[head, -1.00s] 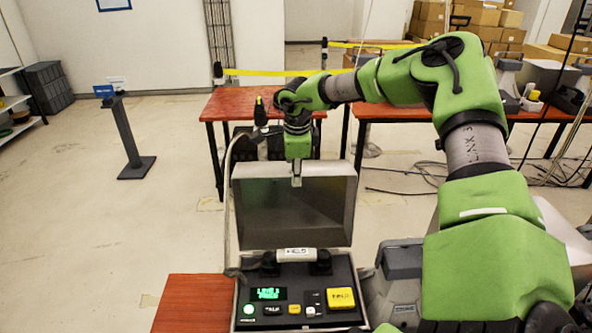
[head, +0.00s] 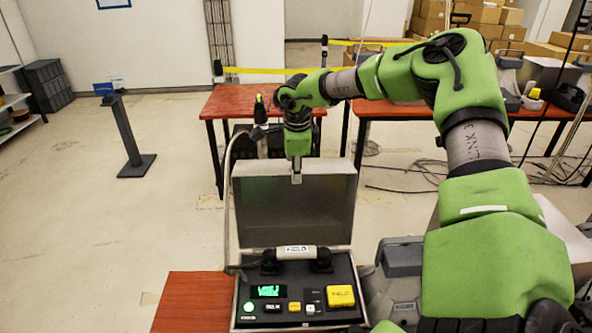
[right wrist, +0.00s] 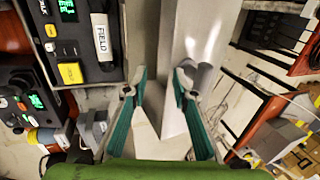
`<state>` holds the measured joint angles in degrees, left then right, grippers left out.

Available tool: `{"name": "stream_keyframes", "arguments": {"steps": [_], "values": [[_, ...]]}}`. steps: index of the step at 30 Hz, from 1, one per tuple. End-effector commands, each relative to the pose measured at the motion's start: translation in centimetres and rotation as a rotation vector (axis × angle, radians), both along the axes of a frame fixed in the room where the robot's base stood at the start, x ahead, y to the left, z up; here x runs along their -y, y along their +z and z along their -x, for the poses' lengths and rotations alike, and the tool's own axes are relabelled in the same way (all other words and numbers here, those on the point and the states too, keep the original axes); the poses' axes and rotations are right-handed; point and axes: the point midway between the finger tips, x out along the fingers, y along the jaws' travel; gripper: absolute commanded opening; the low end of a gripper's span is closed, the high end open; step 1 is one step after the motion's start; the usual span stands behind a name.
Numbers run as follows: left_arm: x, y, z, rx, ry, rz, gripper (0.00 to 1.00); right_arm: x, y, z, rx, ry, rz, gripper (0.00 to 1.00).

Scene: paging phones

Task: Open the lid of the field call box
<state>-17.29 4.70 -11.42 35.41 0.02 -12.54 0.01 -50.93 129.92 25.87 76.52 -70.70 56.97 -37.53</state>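The field call box (head: 238,310) sits on a red table at the bottom centre of the head view. Its grey metal lid (head: 292,215) stands raised, almost upright, behind the keypad panel and white-labelled handset (head: 295,252). My right gripper (head: 296,178) points down at the lid's top edge and overlaps it in the head view. In the right wrist view its two teal-sided fingers (right wrist: 161,74) are spread apart, with grey surfaces beyond them; whether they touch the lid I cannot tell. The handset and panel also show at the upper left there. My left gripper is out of view.
A red table (head: 228,104) stands behind the box, and another (head: 400,110) stands to its right. Cables lie on the floor at right. A dark post on a flat base (head: 137,166) stands at left. The floor left of the box is clear.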

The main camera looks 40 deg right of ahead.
Motion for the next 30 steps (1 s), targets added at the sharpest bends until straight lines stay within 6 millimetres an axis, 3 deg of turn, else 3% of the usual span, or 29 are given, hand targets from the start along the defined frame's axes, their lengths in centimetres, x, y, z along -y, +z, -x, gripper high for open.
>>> {"name": "stream_keyframes", "arguments": {"steps": [18,30], "values": [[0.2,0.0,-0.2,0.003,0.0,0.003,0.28,-1.9,10.3,2.2,0.003,0.0,0.001,0.26],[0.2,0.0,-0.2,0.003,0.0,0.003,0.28,-2.1,11.3,2.5,0.0,0.0,0.0,0.26]]}}
